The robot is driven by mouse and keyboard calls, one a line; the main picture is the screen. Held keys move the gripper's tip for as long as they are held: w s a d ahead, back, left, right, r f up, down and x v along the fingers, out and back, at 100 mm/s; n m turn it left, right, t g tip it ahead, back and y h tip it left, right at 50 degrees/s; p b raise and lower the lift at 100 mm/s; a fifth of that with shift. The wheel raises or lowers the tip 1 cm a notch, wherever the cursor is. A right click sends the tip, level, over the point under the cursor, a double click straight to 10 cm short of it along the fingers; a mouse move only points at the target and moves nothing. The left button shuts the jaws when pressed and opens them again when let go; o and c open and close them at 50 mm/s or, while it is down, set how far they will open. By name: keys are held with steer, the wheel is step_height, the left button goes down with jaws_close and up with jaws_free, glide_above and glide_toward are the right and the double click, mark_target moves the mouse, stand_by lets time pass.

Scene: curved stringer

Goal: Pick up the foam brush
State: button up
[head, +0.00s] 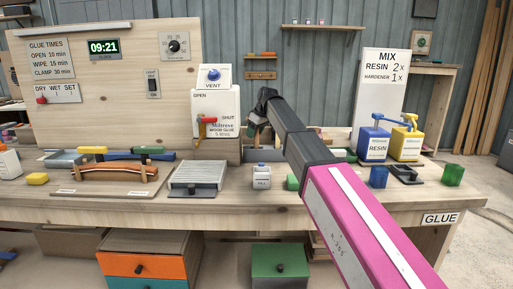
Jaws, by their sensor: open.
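I cannot single out the foam brush with certainty. Brush-like tools lie in a row behind the curved wooden piece on the left of the bench: one with a yellow part (92,150) and one with a green part (148,150), with dark blue parts beside them. My arm reaches in from the lower right, pink and then dark grey. My gripper (254,131) is at its far end, pointing down near the wood glue dispenser, right of these tools and apart from them. It is small and partly hidden by my arm, and I see nothing held in it.
The workbench (230,208) holds a curved wooden piece (115,172), a ridged grey tray (198,174), a small white bottle (261,177) and a yellow block (37,179). The glue dispenser (212,117) stands behind. Blue resin (374,144) and yellow hardener (406,144) containers stand right.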

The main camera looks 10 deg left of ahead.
jaws_close()
steer(key=shift+r, duration=0.1)
